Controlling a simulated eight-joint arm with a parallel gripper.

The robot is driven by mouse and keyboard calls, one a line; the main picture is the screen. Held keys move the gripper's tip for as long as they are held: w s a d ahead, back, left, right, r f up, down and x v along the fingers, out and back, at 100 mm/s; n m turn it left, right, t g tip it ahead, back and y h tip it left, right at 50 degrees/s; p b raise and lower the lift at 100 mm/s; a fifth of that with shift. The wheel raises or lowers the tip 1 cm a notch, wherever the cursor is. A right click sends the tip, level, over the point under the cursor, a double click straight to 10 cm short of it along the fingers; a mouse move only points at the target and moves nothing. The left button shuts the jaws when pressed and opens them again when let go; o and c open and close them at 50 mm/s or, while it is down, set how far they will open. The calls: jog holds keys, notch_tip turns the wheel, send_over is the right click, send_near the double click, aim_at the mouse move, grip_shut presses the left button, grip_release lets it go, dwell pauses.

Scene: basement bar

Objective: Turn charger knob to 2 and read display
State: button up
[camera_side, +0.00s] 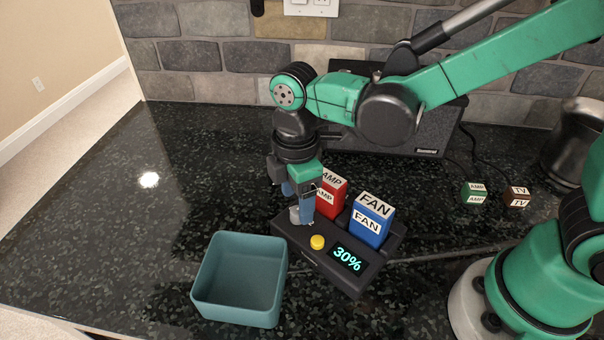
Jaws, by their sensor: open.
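The black charger (318,262) lies at an angle on the dark counter. Its display (347,258) reads "30%" in cyan digits. A round yellow piece (317,242), a button or knob, is on its top left of the display. My gripper (301,212) is open and points down over the charger's left end, left of the red block. A small grey part shows at its fingertips; I cannot tell whether it is a knob or a fingertip. No number markings are legible.
An open teal bin (240,313) stands left in front of the charger. A black speaker-like box (425,130) is behind. A green AMP block (475,195), a brown TV block (516,197) and a metal pot (572,150) are at right. The counter's left side is clear.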

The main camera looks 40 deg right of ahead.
aim_at(297, 215)
jog(key=shift+f, duration=1.2)
grip_shut()
jog(key=shift+m, duration=0.3)
jog(key=m, duration=0.5)
jog(key=shift+m, duration=0.3)
jog(key=m, duration=0.5)
jog(key=shift+m, duration=0.3)
